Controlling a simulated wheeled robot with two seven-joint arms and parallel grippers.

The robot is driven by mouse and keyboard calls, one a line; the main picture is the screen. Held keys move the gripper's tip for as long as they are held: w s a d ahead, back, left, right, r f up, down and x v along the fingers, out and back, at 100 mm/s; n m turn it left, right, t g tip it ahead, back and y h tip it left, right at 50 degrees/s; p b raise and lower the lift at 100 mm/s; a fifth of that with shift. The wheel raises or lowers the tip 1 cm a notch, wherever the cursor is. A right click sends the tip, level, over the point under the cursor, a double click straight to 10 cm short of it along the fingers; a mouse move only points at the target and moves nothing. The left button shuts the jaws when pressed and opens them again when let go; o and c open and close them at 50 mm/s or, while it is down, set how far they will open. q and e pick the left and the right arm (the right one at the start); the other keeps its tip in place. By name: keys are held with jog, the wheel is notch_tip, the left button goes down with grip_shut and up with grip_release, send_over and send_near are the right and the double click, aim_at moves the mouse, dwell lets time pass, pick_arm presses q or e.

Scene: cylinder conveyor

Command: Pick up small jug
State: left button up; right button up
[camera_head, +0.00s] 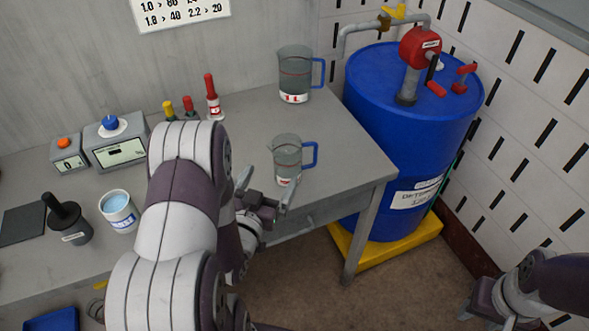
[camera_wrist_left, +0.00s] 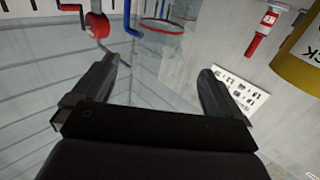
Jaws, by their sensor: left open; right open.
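The small jug (camera_head: 287,152) is clear with a blue handle on its right. It stands upright near the table's front edge in the head view. My left gripper (camera_head: 267,190) is open and empty just in front of it, with one finger to its left and the other close to its lower front. In the left wrist view, the open fingers (camera_wrist_left: 160,82) frame a clear jug (camera_wrist_left: 160,42) with a red line and a blue handle; I cannot tell which jug it is. My right gripper (camera_head: 487,317) is open and empty at the lower right, away from the table.
A larger jug (camera_head: 294,72) stands behind on the table (camera_head: 345,140). A blue drum (camera_head: 400,150) with a red pump (camera_head: 420,47) stands right of the table. Small red and yellow-capped bottles (camera_head: 212,98), a scale (camera_head: 115,145) and a white cup (camera_head: 119,212) are to the left.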

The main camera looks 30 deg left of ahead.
aim_at(281, 158)
pick_arm(q)
jog(key=w, duration=0.3)
jog(key=shift+w+r, duration=0.2)
jog(key=shift+w, duration=0.1)
jog(key=shift+w+d+r, duration=0.1)
jog(key=shift+w+d, duration=0.05)
jog(key=shift+w, duration=0.15)
jog(key=w, duration=0.2)
jog(key=w+a+p, duration=0.1)
jog(key=w, duration=0.2)
jog(key=shift+w+a, duration=0.2)
jog(key=shift+w, duration=0.1)
jog(key=shift+s+d, duration=0.1)
jog(key=shift+s, duration=0.05)
jog(key=shift+c, duration=0.7)
jog(key=c, duration=1.1)
